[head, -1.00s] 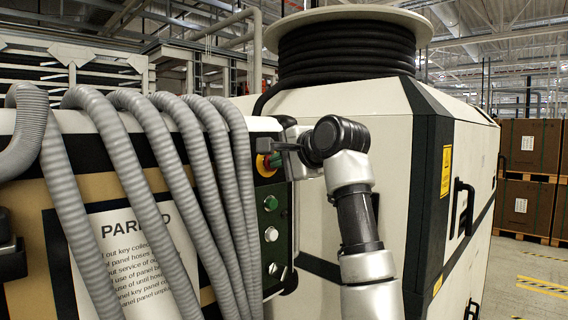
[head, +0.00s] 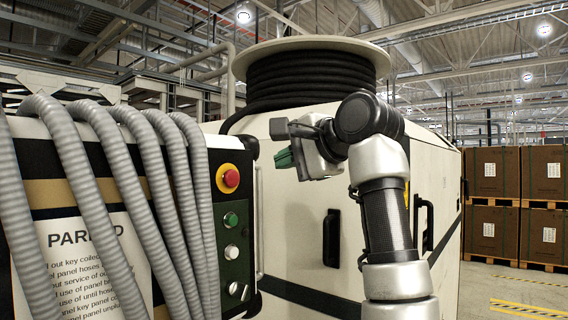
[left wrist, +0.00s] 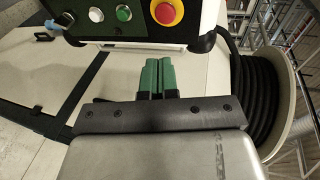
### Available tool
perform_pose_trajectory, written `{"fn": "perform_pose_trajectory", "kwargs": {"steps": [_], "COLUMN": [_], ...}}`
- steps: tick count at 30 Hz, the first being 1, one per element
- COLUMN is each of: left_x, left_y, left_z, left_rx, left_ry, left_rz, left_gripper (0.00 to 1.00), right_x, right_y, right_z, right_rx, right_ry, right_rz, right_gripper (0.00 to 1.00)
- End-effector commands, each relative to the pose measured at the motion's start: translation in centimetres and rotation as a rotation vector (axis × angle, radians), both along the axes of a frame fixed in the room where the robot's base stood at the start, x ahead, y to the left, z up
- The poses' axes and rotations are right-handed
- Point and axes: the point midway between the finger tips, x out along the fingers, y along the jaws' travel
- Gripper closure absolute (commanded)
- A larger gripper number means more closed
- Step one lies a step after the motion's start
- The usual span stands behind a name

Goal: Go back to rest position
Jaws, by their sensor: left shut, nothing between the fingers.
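My left gripper (head: 284,158) is in the middle of the head view, to the right of the control panel (head: 240,200) and clear of it. Its green fingers are shut together with nothing between them, as the left wrist view (left wrist: 157,76) also shows. The panel carries a red mushroom button on a yellow ring (head: 231,179), a green button (head: 230,219), a white button (head: 231,251) and a silver switch (head: 233,287). In the left wrist view the red button (left wrist: 166,12) lies just beyond the fingertips, apart from them. My right gripper is not in view.
Several grey hoses (head: 130,170) hang over the cabinet front and partly cover a "PARKED" sign (head: 85,262). A large white machine (head: 300,215) with a black hose reel (head: 310,80) stands behind my arm. Stacked brown boxes (head: 495,170) and open floor lie at right.

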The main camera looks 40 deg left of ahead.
Motion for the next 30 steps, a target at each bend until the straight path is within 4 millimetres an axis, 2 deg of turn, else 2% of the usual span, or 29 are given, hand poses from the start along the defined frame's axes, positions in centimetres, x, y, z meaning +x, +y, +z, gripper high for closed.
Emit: {"fn": "perform_pose_trajectory", "kwargs": {"steps": [10, 14, 18, 22, 26, 29, 30], "left_x": [0.0, 0.4, 1.2, 2.1, 3.7, 5.3, 5.9], "left_y": [0.1, 1.1, 2.6, 2.4, 0.1, -2.7, -3.9], "left_z": [-0.1, -1.1, -3.3, -5.4, -8.2, -11.5, -13.1], "left_rx": [0.005, 0.097, 0.367, 0.698, 1.034, 1.296, 1.404], "left_ry": [0.005, 0.079, 0.313, 0.638, 0.993, 1.274, 1.385], "left_rz": [0.002, 0.032, 0.111, 0.203, 0.292, 0.357, 0.385], "left_gripper": [1.0, 1.0, 1.0, 1.0, 1.0, 1.0, 1.0], "right_x": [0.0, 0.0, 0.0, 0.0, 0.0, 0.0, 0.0], "right_y": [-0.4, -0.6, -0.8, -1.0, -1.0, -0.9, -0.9], "right_z": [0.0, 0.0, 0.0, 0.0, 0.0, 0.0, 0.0], "right_rx": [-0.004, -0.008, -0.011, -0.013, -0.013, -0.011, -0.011], "right_ry": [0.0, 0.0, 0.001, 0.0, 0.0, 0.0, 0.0], "right_rz": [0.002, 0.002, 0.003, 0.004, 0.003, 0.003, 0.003], "right_gripper": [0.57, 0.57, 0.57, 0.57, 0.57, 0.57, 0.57]}}
